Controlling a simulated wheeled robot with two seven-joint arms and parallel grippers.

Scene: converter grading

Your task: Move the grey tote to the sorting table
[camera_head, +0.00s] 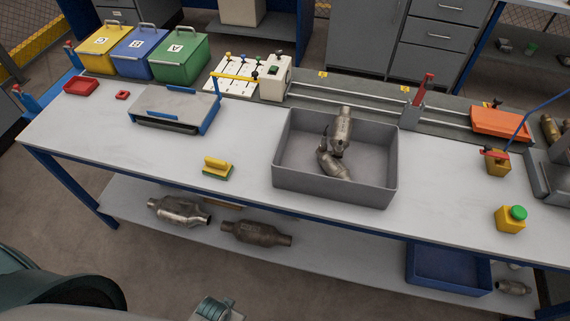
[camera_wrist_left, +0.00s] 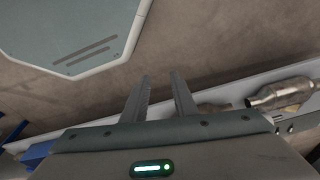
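The grey tote (camera_head: 322,190) stands on the white-topped table (camera_head: 245,135), right of its middle in the head view. It is open at the top. Catalytic converters (camera_head: 342,125) lie inside it, one leaning on another. In the left wrist view my left gripper (camera_wrist_left: 160,82) shows two fingers spread apart with nothing between them; it is open and away from the tote. My right gripper is not in view. No label shows which table is the sorting table.
Yellow, blue and green lidded bins (camera_head: 180,58) stand at the back left. A yellow-handled brush (camera_head: 216,168) lies left of the tote, and a yellow box with a green button (camera_head: 511,219) sits to the right. Converters (camera_head: 256,233) and a blue crate (camera_head: 447,268) rest on the lower shelf.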

